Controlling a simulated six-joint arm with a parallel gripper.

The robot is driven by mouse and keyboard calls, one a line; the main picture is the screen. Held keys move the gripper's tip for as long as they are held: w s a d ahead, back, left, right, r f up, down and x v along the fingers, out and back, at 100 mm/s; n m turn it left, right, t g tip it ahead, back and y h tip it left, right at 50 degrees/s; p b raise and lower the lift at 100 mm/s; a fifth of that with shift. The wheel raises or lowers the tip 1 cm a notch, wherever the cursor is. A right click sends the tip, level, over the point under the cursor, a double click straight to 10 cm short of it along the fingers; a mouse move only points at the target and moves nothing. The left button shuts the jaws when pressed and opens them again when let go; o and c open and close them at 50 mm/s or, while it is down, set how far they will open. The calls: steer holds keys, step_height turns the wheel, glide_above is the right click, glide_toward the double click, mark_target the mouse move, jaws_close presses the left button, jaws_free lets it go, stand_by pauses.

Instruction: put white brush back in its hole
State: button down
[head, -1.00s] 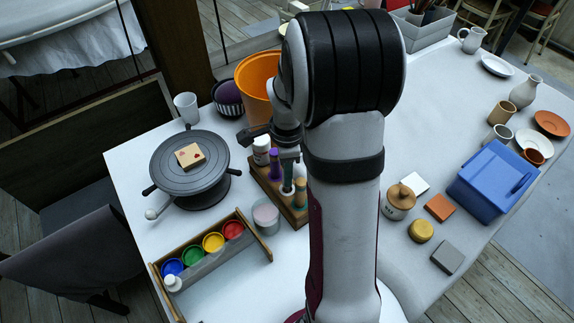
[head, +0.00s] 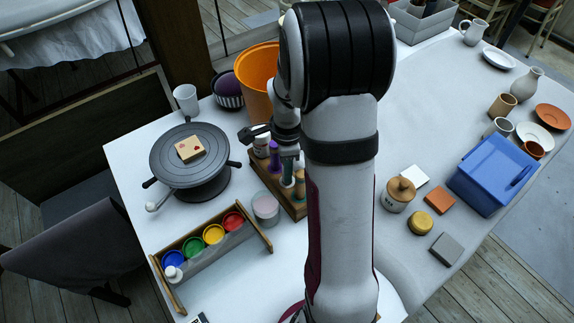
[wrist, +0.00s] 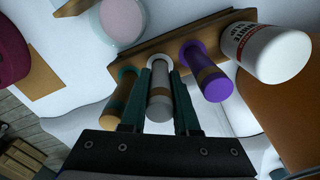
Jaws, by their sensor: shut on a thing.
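In the head view my gripper (head: 288,172) is over the rack (head: 293,210), largely hidden by my arm. A purple-handled brush (wrist: 206,75) stands in the rack on one side, and a green-and-tan brush (wrist: 119,98) on the other.
A white bottle (wrist: 266,50) stands beside the purple brush. A pink-topped jar (head: 265,208) and a paint box (head: 200,250) are left of the rack. A turntable (head: 190,150) and an orange bucket (head: 257,75) stand further back.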

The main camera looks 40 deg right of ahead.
steer(key=shift+f, duration=0.2)
steer(key=c, duration=0.6)
jaws_free()
step_height(320, 180, up, 16)
steer(key=s+a+f+n, duration=0.1)
steer(key=s+a+n, duration=0.5)
steer(key=s+a+f+n+y, duration=0.1)
steer(key=s+a+n, duration=0.5)
steer(key=s+a+f+n, duration=0.1)
steer(key=s+a+n, duration=0.5)
steer(key=s+a, duration=0.1)
steer(key=shift+a+f+y, duration=0.1)
steer(key=shift+y, duration=0.3)
